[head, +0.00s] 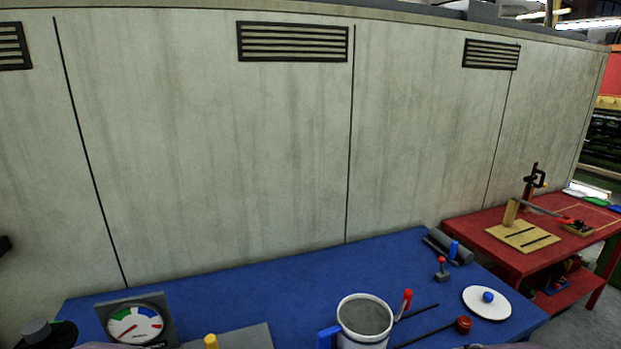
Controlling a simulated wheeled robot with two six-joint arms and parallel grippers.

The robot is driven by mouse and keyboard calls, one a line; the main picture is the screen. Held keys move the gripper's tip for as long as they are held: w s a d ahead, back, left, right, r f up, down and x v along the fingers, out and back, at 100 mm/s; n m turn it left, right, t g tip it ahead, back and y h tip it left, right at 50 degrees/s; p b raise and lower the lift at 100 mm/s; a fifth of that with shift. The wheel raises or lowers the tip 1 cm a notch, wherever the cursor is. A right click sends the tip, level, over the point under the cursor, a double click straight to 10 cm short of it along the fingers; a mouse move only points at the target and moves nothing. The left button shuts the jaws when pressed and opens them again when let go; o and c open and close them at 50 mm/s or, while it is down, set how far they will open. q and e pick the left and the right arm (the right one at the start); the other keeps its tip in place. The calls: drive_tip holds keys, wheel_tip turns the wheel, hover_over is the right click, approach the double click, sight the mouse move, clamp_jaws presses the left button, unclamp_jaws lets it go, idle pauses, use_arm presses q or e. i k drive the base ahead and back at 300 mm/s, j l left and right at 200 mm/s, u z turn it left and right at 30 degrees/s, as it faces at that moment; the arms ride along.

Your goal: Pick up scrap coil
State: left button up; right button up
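I cannot make out a scrap coil in the head view. A blue workbench (290,283) runs along the bottom of the picture. A white-rimmed grey pot (365,318) with a blue block at its left side stands near the front of it. Neither of my grippers is in view.
A dial gauge (137,322) and a black round piece with a grey knob (37,331) are at the lower left. A red-handled tool (406,299), a white disc with a blue knob (488,302) and a grey cylinder (449,245) lie right. A red table (485,233) stands beyond. Grey panels (230,150) close the back.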

sight(463, 325)
drive_tip(key=z, duration=1.25)
